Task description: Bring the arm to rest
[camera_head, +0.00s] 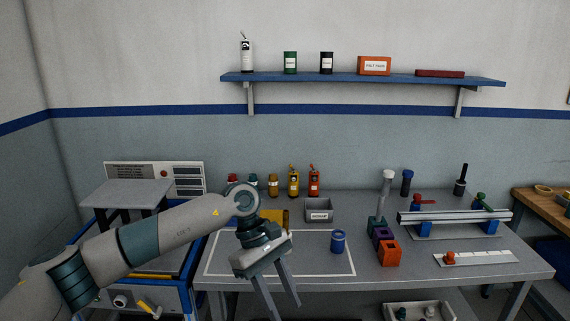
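My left arm (165,235) comes in from the left and bends down at its wrist. My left gripper (279,298) hangs over the front of the grey workbench, its two fingers apart and pointing down. Nothing shows between the fingers. The fingertips are near the bench's front edge; their height above it is hard to tell. The arm and wrist hide part of the bench's left side and part of a yellow bin (274,217). My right gripper is not in view.
A blue cup-like object (338,241) stands right of the gripper inside a white outline. Orange (390,253) and purple blocks, a rail fixture (455,217) and bottles (293,182) are on the bench. A blue-framed machine (188,299) stands left.

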